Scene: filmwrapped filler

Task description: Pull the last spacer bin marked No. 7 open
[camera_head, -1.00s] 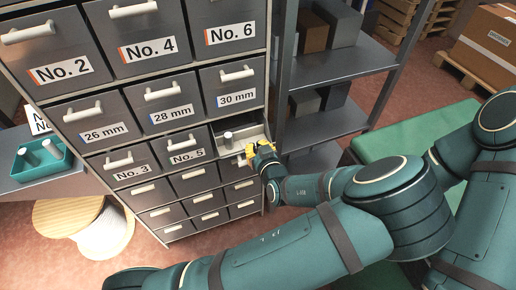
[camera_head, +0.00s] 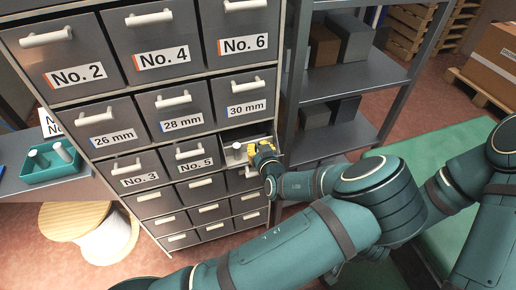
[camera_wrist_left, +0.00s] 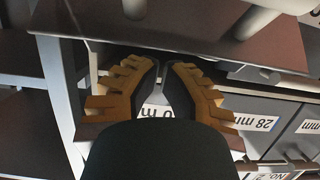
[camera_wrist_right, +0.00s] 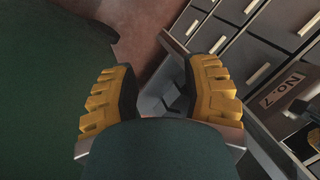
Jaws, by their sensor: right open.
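The No. 7 spacer bin (camera_head: 236,139) is the drawer under the 30 mm one; it is partly out, with a pale cylinder inside. Its No. 7 label (camera_wrist_right: 283,90) shows tilted in the right wrist view. My left gripper (camera_head: 262,155) is at the right end of the bin's front. In the left wrist view my left gripper (camera_wrist_left: 170,68) has its fingers close together, with a narrow gap; whether they hold anything is hidden. My right gripper (camera_wrist_right: 158,88) is open and empty in the right wrist view, apart from the drawers; I cannot make it out in the head view.
The other drawers, such as No. 5 (camera_head: 190,163), are closed. A grey shelf (camera_head: 350,78) stands just right of the cabinet. A teal tray (camera_head: 50,170) and a cable spool (camera_head: 90,228) are at the left. A green surface (camera_head: 455,160) lies at the right.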

